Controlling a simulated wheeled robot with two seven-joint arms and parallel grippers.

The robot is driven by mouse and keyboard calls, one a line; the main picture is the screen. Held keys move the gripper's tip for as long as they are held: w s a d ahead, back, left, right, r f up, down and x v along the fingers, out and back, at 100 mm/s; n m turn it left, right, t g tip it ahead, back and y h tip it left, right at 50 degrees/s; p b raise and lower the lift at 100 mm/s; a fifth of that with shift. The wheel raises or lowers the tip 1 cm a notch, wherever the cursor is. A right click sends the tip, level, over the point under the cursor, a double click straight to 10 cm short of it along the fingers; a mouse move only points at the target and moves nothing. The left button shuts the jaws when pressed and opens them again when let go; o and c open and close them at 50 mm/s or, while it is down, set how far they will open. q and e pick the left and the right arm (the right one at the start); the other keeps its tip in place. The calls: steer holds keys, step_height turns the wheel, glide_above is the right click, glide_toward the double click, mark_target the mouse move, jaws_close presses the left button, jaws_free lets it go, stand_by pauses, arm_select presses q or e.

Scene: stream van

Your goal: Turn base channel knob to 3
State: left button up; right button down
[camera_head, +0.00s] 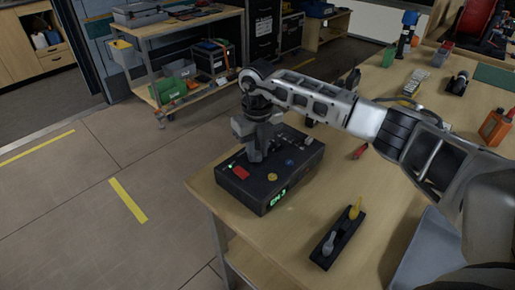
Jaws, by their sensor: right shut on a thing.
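A black base station box (285,178) sits near the left corner of the wooden table. Its green display (279,198) shows small text that seems to end in 3. My right arm reaches in from the right, and my right gripper (257,154) points down at the top of the box. It is shut on the channel knob, which its fingers hide, so the pointer cannot be read. A red part (241,172), a yellow knob (288,163) and a blue knob (272,177) show on the box top around the gripper. My left gripper is not in view.
A black holder (335,240) with a yellow and a grey handle stands in front of the box. A small red item (360,151) lies under my right arm. An orange device (494,127) is at the far right. Open floor lies left of the table.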

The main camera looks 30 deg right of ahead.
mark_target(257, 153)
steer(key=shift+w+r, duration=0.1)
steer(key=c, duration=1.2)
jaws_free()
step_height(257, 153, up, 16)
steer(key=b, duration=0.1)
